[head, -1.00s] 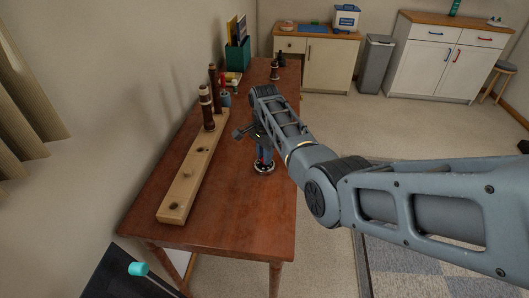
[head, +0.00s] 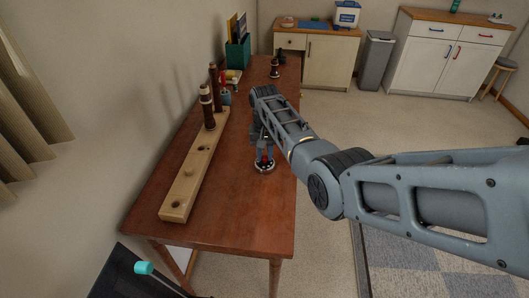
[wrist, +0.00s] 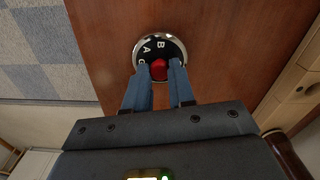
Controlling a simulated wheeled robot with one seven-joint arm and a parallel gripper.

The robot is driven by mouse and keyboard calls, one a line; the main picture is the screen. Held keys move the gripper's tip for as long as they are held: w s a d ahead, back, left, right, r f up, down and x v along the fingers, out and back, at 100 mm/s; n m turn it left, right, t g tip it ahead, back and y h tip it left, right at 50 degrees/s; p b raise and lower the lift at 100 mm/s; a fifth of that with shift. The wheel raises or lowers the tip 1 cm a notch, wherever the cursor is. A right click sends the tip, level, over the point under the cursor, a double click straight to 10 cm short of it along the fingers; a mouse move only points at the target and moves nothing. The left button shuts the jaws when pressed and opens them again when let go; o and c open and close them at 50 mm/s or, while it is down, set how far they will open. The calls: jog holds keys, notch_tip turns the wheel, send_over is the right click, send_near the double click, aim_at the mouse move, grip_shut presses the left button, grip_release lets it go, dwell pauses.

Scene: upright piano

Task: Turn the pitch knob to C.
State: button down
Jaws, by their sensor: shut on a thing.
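The pitch knob is a red knob (wrist: 159,68) in the middle of a round black dial (wrist: 172,48) with a silver rim. White letters A, B and part of a third, perhaps C, show on the dial; the rest is hidden by my fingers. My gripper (wrist: 158,74) points down with its blue fingers on either side of the red knob, shut on it. In the head view the dial (head: 264,168) lies on the table near its right edge, with my gripper (head: 264,158) over it. Where the knob points is unclear.
A long pale wooden block (head: 180,190) with holes and dark upright pieces stands left of the dial on the brown table (head: 230,215). A teal file box (head: 238,54) stands at the far end. The table's near end is clear.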

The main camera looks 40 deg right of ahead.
aim_at(265, 157)
jog(key=n, duration=0.3)
dwell(1.3)
jog(key=c, duration=0.9)
grip_release()
jog(key=shift+c, duration=0.2)
jog(key=shift+r, duration=3.9)
